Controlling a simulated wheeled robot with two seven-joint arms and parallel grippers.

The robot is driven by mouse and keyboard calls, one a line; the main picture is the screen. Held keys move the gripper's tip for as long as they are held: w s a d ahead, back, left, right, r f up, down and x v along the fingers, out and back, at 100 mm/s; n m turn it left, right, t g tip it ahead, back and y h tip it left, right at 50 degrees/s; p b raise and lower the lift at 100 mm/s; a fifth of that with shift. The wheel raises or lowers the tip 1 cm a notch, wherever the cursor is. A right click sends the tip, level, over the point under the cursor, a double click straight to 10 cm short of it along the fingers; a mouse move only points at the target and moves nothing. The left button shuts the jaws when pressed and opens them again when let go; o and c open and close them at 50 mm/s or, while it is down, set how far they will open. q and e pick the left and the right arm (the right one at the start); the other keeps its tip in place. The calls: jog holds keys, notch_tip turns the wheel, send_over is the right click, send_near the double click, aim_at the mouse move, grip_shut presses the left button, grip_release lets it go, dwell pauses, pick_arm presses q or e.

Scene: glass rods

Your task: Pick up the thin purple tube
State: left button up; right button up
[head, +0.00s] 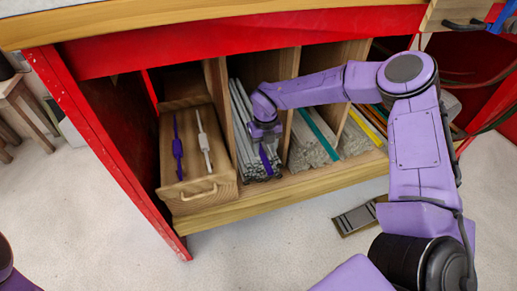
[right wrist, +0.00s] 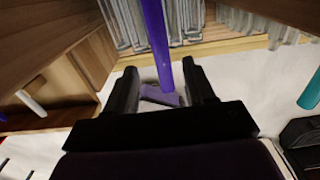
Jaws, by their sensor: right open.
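The thin purple tube (head: 265,160) sticks out at the front of the compartment of grey rods, partly hidden by my right gripper. In the right wrist view, the tube (right wrist: 155,40) comes down from the top, and its near end lies between the two dark fingers. My right gripper (head: 266,136) is open around that end; it also shows in the right wrist view (right wrist: 160,72). My left gripper is not in view.
The wooden drawer (head: 199,205) at left holds a purple rod (head: 177,148) and a white rod (head: 203,142), each with a thicker middle. Grey rods (head: 242,140) fill the compartment around the tube. A teal strip (head: 320,133) lies right of it. Wooden dividers (head: 217,85) stand close beside my gripper.

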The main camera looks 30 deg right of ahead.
aim_at(265, 159)
jog(key=f, duration=0.3)
jog(key=f+b, duration=0.1)
jog(key=shift+s+f, duration=0.25)
jog(key=shift+f, duration=0.05)
grip_shut()
